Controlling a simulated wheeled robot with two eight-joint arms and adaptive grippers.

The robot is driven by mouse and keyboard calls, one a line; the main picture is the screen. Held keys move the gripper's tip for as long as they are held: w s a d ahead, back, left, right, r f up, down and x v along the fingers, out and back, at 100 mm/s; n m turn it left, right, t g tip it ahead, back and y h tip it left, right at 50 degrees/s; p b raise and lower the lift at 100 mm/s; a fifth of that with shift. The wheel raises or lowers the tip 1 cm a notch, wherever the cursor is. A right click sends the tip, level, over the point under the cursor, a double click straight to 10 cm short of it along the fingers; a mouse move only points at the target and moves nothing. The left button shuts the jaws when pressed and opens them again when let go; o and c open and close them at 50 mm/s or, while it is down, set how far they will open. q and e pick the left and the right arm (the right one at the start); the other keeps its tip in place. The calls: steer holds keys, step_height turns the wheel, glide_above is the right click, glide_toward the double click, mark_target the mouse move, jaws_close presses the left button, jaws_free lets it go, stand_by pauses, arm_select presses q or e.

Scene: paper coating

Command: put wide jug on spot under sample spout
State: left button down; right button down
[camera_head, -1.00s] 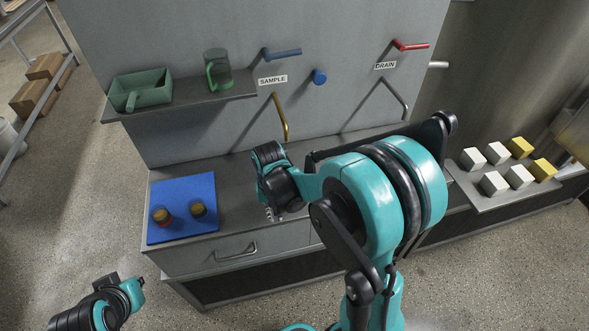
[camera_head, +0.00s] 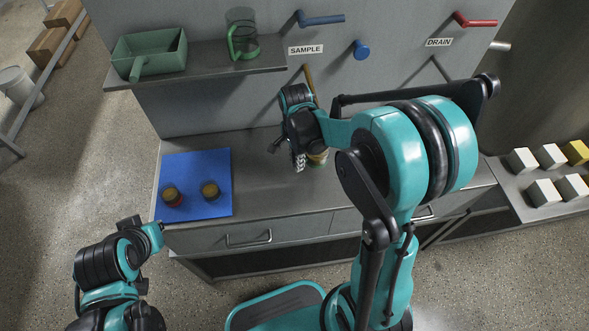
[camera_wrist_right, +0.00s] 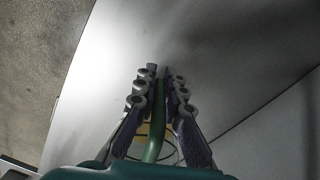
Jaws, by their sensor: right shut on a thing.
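My right gripper (camera_head: 301,164) is low over the grey counter, in front of the wall and below the brass sample spout (camera_head: 308,75). In the right wrist view its fingers (camera_wrist_right: 160,85) are shut on the green handle (camera_wrist_right: 156,130) of a jug. The jug (camera_head: 319,158) is mostly hidden behind the gripper; a small yellowish part shows. I cannot tell whether it touches the counter. The spot under the spout is hidden by my right arm. Another clear jug with a green handle (camera_head: 241,45) stands on the wall shelf. My left arm is at lower left; its fingers do not show.
A blue mat (camera_head: 220,165) with two small round pieces (camera_head: 172,196) lies left on the counter. A green scoop box (camera_head: 150,52) is on the shelf (camera_head: 215,65). Blue sample (camera_head: 322,19) and red drain (camera_head: 477,21) handles are on the wall. White and yellow cubes (camera_head: 545,190) sit right.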

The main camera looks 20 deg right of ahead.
mark_target(294, 174)
steer(key=shift+w+f, duration=0.6)
steer(key=shift+w, duration=0.35)
steer(key=shift+w+a+f+b, duration=0.1)
steer(key=shift+f+b, duration=0.1)
steer(key=shift+b, duration=0.1)
steer(key=shift+f+b, duration=0.85)
steer(key=shift+f, duration=0.9)
steer(key=shift+f, duration=0.1)
steer(key=shift+f, duration=0.15)
steer(key=c, duration=1.6)
jaws_free()
steer(key=shift+r, duration=0.2)
